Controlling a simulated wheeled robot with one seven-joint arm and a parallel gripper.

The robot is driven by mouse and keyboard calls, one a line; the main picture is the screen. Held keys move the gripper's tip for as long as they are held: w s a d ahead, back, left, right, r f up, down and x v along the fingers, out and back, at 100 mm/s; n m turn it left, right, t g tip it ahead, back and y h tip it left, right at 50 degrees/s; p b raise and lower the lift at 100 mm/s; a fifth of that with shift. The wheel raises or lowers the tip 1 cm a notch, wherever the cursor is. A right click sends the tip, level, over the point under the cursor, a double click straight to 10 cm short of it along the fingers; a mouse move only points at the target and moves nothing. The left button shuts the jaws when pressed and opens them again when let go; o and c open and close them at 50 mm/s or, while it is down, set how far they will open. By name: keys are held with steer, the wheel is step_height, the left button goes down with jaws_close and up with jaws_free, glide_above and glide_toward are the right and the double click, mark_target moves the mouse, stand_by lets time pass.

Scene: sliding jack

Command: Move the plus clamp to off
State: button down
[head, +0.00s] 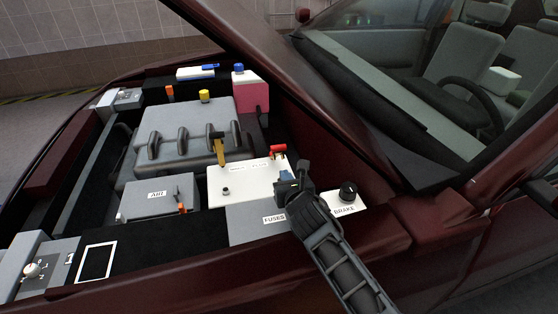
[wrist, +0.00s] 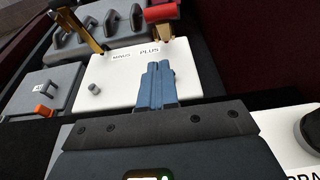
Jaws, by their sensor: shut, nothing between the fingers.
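The plus clamp (head: 278,151) has a red handle and stands at the back right of the white battery top (head: 245,190). In the wrist view its red handle (wrist: 162,12) is at the top edge, above the PLUS label. My gripper (head: 286,180) is over the right part of the battery top, in front of the plus clamp and apart from it. In the wrist view its blue fingers (wrist: 158,78) are together and empty, pointing toward the PLUS label. The arm hides part of the battery's right edge in the head view.
The minus clamp (head: 217,143) stands upright with a yellow handle left of the plus clamp. A small grey post (head: 226,191) is on the battery. The grey ABS box (head: 158,197) is left, the BRAKE knob (head: 348,191) right. The car's dark red body wall rises behind.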

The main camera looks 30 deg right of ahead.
mark_target(276, 154)
steer(key=shift+w+d+r, duration=0.1)
steer(key=shift+w+d, duration=0.3)
steer(key=shift+w, duration=0.85)
steer(key=shift+w+d+r, duration=0.15)
steer(key=shift+w+d, duration=0.25)
steer(key=shift+w, duration=0.85)
steer(key=shift+w+d+r, duration=0.1)
steer(key=shift+w+d, duration=0.3)
steer(key=shift+w, duration=0.85)
steer(key=shift+b, duration=0.3)
